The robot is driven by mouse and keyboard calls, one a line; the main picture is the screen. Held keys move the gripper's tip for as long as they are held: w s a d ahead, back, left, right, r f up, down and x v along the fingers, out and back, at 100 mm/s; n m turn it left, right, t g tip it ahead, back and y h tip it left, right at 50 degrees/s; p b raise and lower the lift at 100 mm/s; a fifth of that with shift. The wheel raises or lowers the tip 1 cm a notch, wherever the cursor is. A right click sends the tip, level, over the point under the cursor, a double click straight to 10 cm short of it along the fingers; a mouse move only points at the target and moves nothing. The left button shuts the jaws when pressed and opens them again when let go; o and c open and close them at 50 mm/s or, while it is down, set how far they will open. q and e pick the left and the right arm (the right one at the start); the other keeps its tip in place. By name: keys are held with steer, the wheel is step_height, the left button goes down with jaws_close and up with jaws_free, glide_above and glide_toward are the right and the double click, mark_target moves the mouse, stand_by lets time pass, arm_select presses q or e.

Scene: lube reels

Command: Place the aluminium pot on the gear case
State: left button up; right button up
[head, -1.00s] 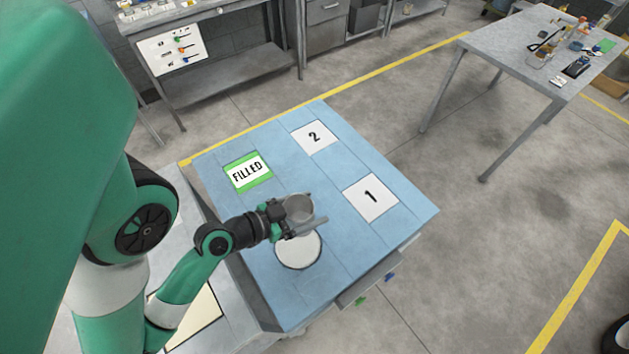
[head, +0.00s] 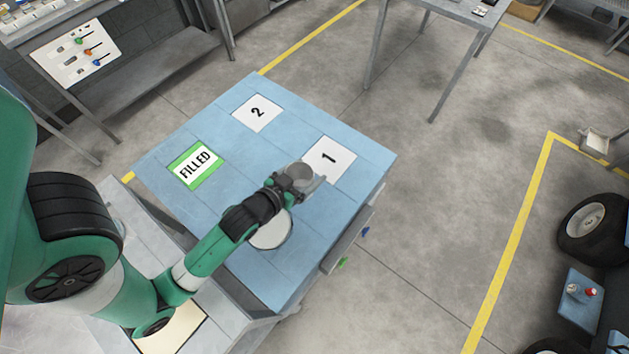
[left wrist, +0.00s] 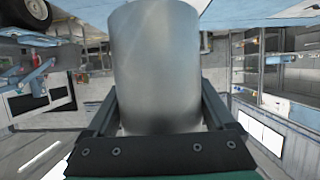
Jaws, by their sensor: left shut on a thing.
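The aluminium pot (head: 300,173) is a small grey metal cylinder, held above the blue worktop (head: 330,212) near the plate marked 1. It also fills the middle of the left wrist view (left wrist: 155,65). My left gripper (head: 291,184) is shut on the pot, with one finger on each side of it. I cannot pick out a gear case for certain in either view. My right gripper is not in view.
Dark wheels (head: 594,229) and a blue box (head: 579,298) stand at the right. Open floor lies between.

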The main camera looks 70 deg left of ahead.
mark_target(310, 177)
arm_select(q)
steer(key=w+f, duration=0.2)
steer(key=shift+a+f+b, duration=0.2)
steer(key=shift+f+b, duration=0.1)
steer(key=shift+w+f+b, duration=0.15)
steer(key=shift+f+b, duration=0.35)
steer(key=shift+f, duration=0.45)
steer(key=shift+w+f+b, duration=0.1)
steer(key=shift+f+b, duration=0.35)
steer(key=shift+f, duration=0.45)
steer(key=shift+f, duration=0.15)
steer(key=o, duration=1.2)
steer(key=shift+c, duration=0.2)
